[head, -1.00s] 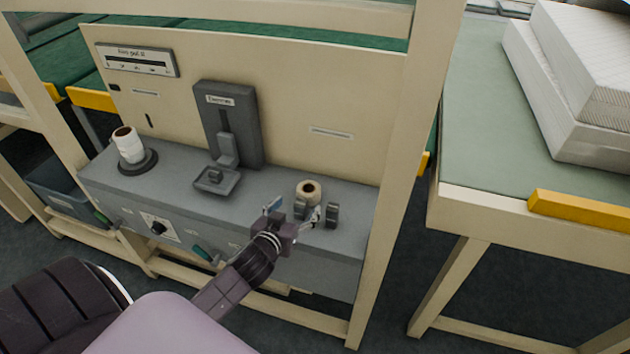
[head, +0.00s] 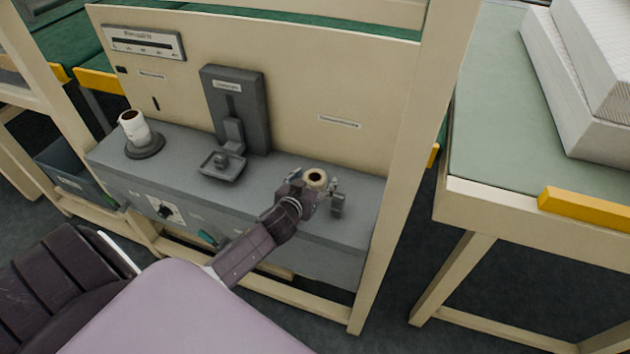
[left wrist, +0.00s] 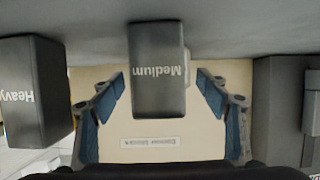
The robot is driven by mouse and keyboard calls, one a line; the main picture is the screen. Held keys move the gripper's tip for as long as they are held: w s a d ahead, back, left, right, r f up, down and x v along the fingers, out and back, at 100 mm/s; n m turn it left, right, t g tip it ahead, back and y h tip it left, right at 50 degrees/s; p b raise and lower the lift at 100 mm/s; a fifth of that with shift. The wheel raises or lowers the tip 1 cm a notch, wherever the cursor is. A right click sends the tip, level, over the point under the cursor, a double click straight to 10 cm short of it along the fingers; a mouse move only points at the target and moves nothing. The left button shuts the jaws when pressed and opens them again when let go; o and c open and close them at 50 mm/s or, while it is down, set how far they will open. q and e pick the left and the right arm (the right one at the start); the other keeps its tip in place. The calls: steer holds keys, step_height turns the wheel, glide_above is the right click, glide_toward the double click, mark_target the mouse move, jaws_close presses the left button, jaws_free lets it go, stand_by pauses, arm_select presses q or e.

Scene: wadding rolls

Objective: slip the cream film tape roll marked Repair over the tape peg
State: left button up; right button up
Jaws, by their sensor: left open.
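A cream roll with a brown core (head: 316,178) stands hole up at the right end of the grey console; no Repair mark is readable. My left gripper (head: 315,188) is open just in front of it and partly covers it. A pale roll or stack with a brown core (head: 133,128) stands on a round dark base (head: 145,147) at the console's left; any peg inside is hidden. My right gripper is out of view.
A dark block marked Heavy (left wrist: 32,90) stands beside the Medium one. A dark upright stand with a small tray (head: 222,165) is mid-console. A beige panel (head: 300,90) rises behind. The console top between stand and left base is clear.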

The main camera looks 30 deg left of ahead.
arm_select(q)
steer(key=shift+w+a+f, duration=0.1)
steer(key=shift+w, duration=0.15)
steer(key=c, duration=1.3)
steer(key=shift+o, duration=0.2)
